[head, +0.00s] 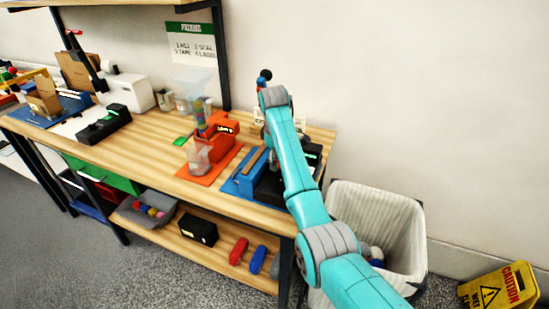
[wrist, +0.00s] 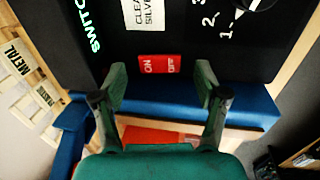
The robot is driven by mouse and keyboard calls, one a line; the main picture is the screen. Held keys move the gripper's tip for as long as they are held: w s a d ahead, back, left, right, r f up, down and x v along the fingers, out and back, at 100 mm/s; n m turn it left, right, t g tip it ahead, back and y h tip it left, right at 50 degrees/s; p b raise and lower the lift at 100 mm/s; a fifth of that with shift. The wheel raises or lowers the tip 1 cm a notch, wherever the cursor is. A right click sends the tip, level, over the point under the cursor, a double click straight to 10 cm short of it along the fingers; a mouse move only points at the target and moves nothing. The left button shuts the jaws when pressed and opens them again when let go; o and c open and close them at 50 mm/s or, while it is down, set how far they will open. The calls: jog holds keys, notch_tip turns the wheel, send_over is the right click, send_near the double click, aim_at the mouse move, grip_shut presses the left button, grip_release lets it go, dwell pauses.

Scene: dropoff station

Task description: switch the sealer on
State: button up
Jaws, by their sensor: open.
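A black device (wrist: 195,40) with a blue front bar (wrist: 170,110) fills most of the wrist view. Its panel carries a red rocker switch (wrist: 160,65) marked ON and OFF, a white label, green lettering and a numbered dial (wrist: 255,4). I cannot tell which way the rocker is set. My gripper (wrist: 160,88) is open, its two fingers apart on either side of the switch's lower edge, with nothing between them. In the head view the blue part (head: 243,180) shows at the bench's right end, and my arm hides much of the device and the gripper.
An orange machine (head: 221,127) stands on an orange mat left of the blue part. A black box (head: 103,124) and a white box (head: 131,92) are farther left. A lined bin (head: 400,225) stands right of the bench, near a yellow caution sign (head: 500,288).

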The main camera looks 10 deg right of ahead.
jog(key=shift+f, duration=0.4)
jog(key=shift+c, duration=0.3)
jog(key=c, duration=1.1)
jog(key=shift+w+d, duration=0.1)
jog(key=shift+w+d+g+y, duration=0.1)
jog(key=shift+w+g+y, duration=0.05)
jog(key=shift+g+y, duration=0.65)
jog(key=shift+g, duration=0.2)
